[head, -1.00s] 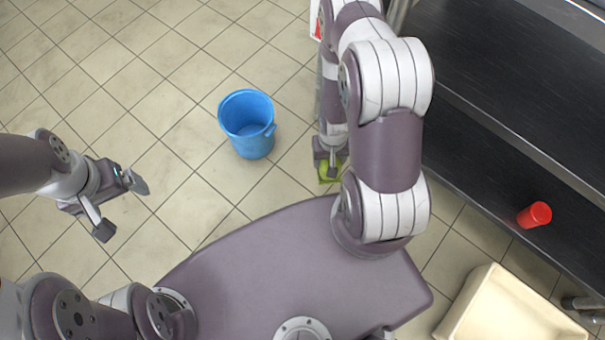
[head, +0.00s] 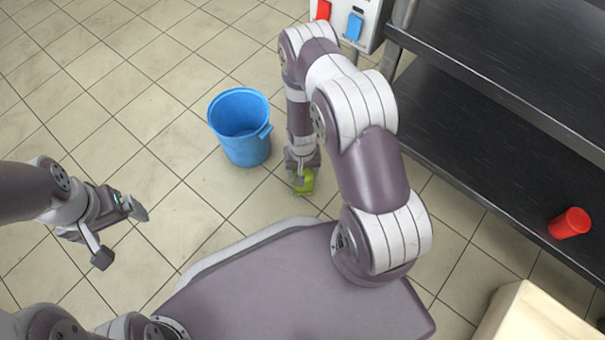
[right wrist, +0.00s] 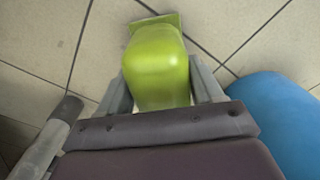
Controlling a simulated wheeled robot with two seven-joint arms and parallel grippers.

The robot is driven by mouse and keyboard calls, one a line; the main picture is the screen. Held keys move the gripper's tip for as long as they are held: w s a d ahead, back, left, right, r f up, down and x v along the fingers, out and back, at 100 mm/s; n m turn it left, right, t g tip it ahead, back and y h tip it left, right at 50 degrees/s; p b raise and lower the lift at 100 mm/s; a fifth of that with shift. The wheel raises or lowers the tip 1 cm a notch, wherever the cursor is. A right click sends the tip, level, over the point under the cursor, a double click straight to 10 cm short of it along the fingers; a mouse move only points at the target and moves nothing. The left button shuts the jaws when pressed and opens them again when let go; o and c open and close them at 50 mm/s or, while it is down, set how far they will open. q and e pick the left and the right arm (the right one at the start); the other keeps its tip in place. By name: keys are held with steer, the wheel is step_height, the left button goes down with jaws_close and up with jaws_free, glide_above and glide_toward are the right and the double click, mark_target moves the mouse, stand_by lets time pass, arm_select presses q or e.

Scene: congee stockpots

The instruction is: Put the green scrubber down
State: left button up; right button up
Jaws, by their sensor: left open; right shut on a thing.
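The green scrubber (head: 304,183) is at the end of my right arm, low over the tiled floor in the head view. In the right wrist view the scrubber (right wrist: 158,68) sits between the two grey fingers of my right gripper (right wrist: 172,90), which is shut on it. Floor tiles show beyond it; I cannot tell whether it touches them. My right gripper (head: 302,170) is partly hidden by its own wrist in the head view. My left gripper (head: 122,232) is open and empty at the left, above the floor.
A blue bucket (head: 240,128) stands on the floor just left of my right gripper; its side (right wrist: 275,120) shows at the right wrist view's edge. A dark shelf (head: 480,150) with a red cup (head: 569,222) is at right. A cream bin (head: 530,318) is lower right. Floor at left is clear.

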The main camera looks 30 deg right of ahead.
steer(key=shift+p, duration=0.3)
steer(key=shift+c, duration=0.5)
steer(key=shift+f, duration=0.25)
steer(key=o, duration=1.4)
arm_select(q)
steer(key=shift+f, duration=0.15)
